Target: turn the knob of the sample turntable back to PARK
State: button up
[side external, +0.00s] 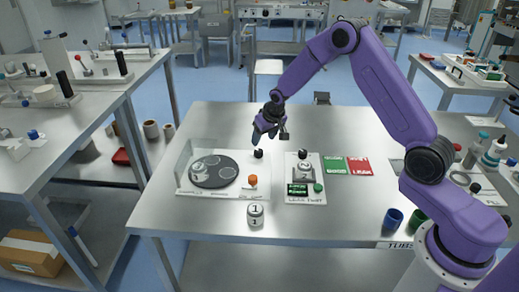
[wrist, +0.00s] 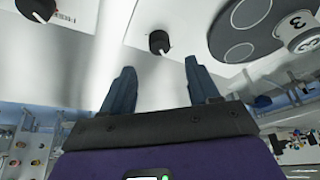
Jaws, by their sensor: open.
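The sample turntable (side external: 182,187) is a white base with a dark grey disc (side external: 213,171), at the left of the table. Its black knob (side external: 258,154) stands at the back right corner of the base. In the wrist view the knob (wrist: 159,42) shows a white pointer mark; no PARK lettering is legible. A white numbered canister (side external: 199,175) stands on the disc; in the wrist view it (wrist: 299,35) reads 3. My gripper (side external: 256,138) is open and empty, above and behind the knob. In the wrist view the knob lies beyond and between the fingertips (wrist: 160,66), apart from both.
An orange button (side external: 252,181) sits on the turntable base. A leak test panel (side external: 306,198) with its own black knob (side external: 303,153) and a canister stands to the right. Green (side external: 335,166) and red (side external: 360,167) mats lie beyond it. A canister (side external: 255,214) stands in front.

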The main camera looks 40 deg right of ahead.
aim_at(259, 150)
jog(key=shift+x, duration=3.8)
jog(key=c, duration=1)
